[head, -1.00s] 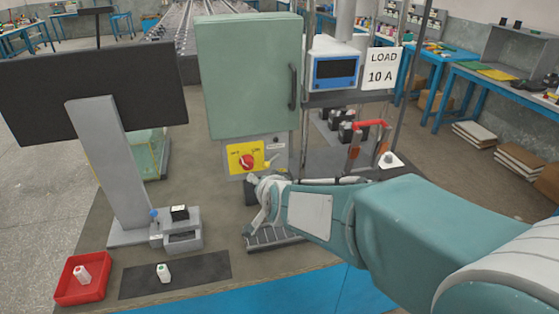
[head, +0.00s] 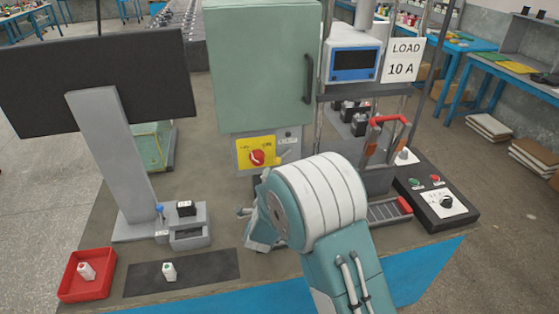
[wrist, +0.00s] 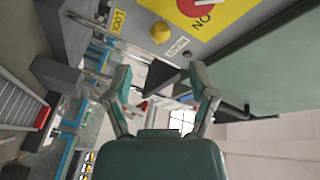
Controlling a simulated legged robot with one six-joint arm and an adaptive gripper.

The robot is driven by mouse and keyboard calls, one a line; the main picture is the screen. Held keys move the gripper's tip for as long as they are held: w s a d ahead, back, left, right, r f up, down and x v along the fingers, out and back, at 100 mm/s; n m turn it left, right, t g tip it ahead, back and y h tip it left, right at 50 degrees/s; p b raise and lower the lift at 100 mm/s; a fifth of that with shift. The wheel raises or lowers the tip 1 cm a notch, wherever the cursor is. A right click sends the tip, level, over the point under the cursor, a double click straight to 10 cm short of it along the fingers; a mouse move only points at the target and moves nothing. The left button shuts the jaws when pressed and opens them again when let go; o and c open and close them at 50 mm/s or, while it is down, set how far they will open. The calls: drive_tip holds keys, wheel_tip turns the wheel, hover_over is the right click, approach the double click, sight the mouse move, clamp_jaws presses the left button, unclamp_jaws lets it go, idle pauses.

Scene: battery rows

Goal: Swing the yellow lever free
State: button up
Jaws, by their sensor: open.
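A small lever (head: 282,156) sits on the grey panel below the green cabinet, just right of a yellow plate with a red rotary knob (head: 257,157). In the wrist view the yellow knob end of the lever (wrist: 160,32) is at the top, beside the red knob (wrist: 200,5) and a small printed label. My gripper (wrist: 165,82) has its two fingers apart with nothing between them. The yellow knob is above the fingers in that picture, apart from them. In the head view my arm hides most of the gripper.
The green cabinet (head: 262,65) with a black handle stands above the panel. A meter (head: 353,62), a red-handled fixture (head: 388,122) and a black control box (head: 435,200) are at right. A red tray (head: 87,274) and a monitor are at left.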

sight(276, 164)
drive_tip(key=w, duration=0.9)
drive_tip(key=shift+d, duration=0.4)
